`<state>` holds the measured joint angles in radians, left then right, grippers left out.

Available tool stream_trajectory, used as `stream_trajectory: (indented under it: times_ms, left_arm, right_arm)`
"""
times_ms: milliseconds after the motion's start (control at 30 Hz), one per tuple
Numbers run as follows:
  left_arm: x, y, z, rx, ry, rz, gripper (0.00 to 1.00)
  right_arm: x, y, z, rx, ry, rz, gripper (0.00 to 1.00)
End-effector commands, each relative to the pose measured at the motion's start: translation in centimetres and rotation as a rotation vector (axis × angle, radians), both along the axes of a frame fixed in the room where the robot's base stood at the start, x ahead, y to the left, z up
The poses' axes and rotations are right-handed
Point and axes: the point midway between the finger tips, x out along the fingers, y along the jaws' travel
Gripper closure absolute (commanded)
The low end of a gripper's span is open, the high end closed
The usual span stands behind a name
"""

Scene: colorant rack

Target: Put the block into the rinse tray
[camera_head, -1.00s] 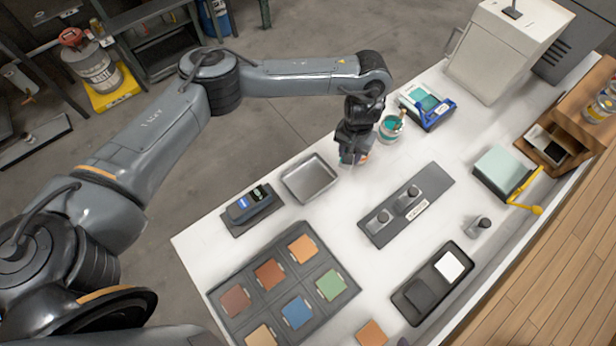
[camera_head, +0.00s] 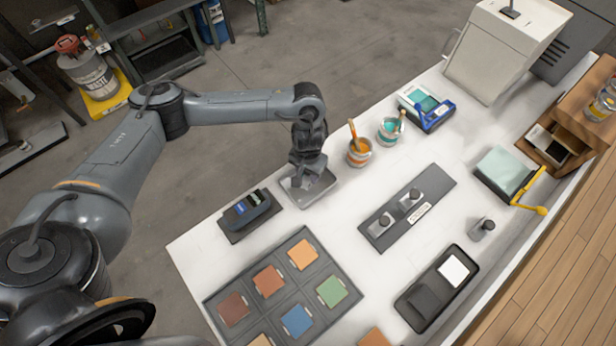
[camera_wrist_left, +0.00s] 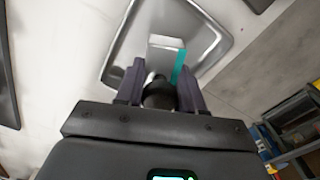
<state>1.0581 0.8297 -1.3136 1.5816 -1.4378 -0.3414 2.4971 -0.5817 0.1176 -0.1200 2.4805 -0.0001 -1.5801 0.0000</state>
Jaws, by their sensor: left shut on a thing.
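The rinse tray (camera_head: 300,201) is a shallow silver metal tray on the white bench, left of the paint pots. My left gripper (camera_head: 306,174) is over it, pointing down and covering part of it. In the left wrist view the gripper (camera_wrist_left: 160,92) is shut on the dark round knob of the block (camera_wrist_left: 165,46). The block has a pale metal body, with a teal strip beside it. The tray (camera_wrist_left: 208,30) lies around and beneath the block in that view. I cannot tell whether the block touches the tray floor. My right gripper is not in view.
An orange pot (camera_head: 359,154) with a brush and a teal pot (camera_head: 390,130) stand right of the tray. A dark device (camera_head: 247,210) sits left of it. A grey plate (camera_head: 433,188) with two knobbed pieces and a swatch board (camera_head: 281,283) lie nearby.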

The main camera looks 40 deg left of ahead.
Motion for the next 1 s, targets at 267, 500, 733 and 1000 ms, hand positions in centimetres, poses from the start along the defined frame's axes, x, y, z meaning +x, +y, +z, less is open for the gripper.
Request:
stream_trajectory:
  times_ms: [267, 500, 733, 1000]
  left_arm:
    - [0.1, 0.0, -2.8, 0.000, -0.002, 0.001, 1.00]
    - [0.1, 0.0, -2.8, 0.000, -0.002, 0.000, 1.00]
    - [0.0, 0.0, -3.1, -0.001, 0.000, 0.000, 0.48]
    - [0.0, 0.0, -3.1, 0.000, 0.000, 0.000, 0.37]
  right_arm:
    - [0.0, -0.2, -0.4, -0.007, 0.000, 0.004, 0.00]
    - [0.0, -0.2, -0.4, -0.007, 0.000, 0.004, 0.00]
    - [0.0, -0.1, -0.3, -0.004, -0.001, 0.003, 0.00]
    - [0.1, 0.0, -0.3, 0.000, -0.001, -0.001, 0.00]
